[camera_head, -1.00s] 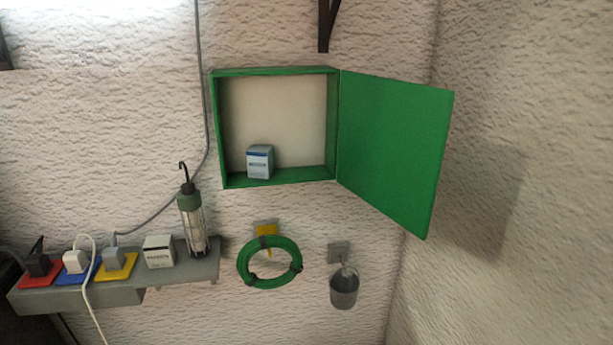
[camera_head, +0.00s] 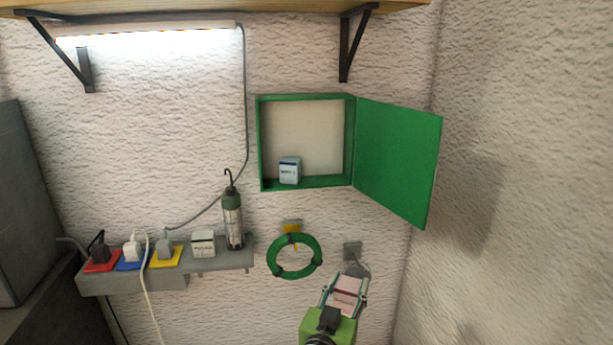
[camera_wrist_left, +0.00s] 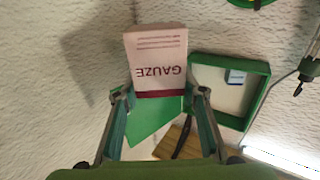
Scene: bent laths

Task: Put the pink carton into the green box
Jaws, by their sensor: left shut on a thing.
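The pink carton (camera_head: 347,292), marked GAUZE, is held between the fingers of my left gripper (camera_head: 345,290). In the left wrist view the carton (camera_wrist_left: 157,62) shows upside down between the two fingertips (camera_wrist_left: 160,94). The green box (camera_head: 259,150) is fixed to the wall, up and to the left of my left gripper in the head view. Its door (camera_head: 398,160) stands open to the right. A small blue and white carton (camera_head: 289,171) stands inside on its floor, at the left. My right gripper is in neither view.
A grey ledge (camera_head: 130,284) at left bears several plugs, a white carton (camera_head: 204,243) and a caged lamp (camera_head: 233,220). A green coil (camera_head: 294,256) hangs below the box. A wooden shelf (camera_head: 200,8) with brackets is above. The box's right half is free.

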